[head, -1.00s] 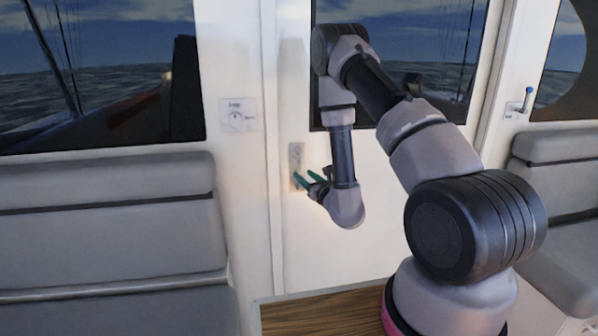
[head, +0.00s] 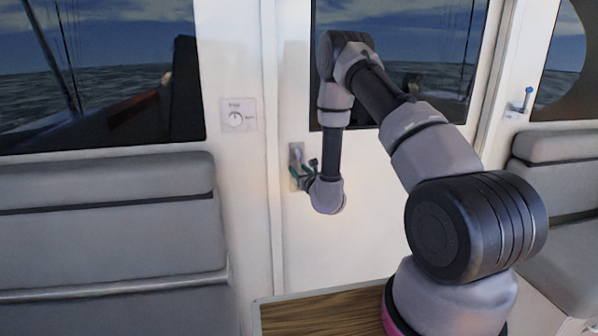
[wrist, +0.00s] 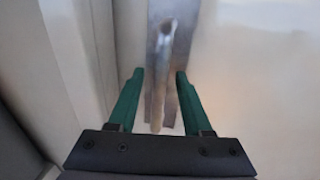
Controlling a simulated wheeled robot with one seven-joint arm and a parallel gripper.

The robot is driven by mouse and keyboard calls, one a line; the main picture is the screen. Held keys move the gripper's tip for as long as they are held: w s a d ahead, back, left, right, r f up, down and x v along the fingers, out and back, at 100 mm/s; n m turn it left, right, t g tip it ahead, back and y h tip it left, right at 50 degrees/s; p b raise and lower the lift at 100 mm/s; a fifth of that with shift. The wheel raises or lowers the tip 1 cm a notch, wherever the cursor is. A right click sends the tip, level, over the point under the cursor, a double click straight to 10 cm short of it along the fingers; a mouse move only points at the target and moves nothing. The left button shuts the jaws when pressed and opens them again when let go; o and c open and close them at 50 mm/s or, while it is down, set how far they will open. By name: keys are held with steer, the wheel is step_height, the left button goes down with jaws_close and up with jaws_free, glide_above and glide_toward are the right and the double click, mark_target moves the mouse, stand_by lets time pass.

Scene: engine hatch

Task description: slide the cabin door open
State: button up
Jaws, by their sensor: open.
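The white cabin door (head: 375,230) has a dark window in its upper part. Its handle (head: 297,155) sits on a metal plate at the door's left edge. In the wrist view the handle (wrist: 160,85) is a bar standing out from the plate (wrist: 182,45), running between the two green fingers. My gripper (head: 297,172) is at the handle in the head view. In the wrist view my gripper (wrist: 158,80) is open, with a finger on each side of the handle and visible gaps. The door looks closed against the frame on its left.
Grey padded seats stand at the left (head: 105,240) and right (head: 560,190). A wooden tabletop (head: 320,312) lies below the arm. A blue-tipped lever (head: 525,100) is on the right wall.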

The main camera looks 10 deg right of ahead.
jaws_close()
stand_by(1.4)
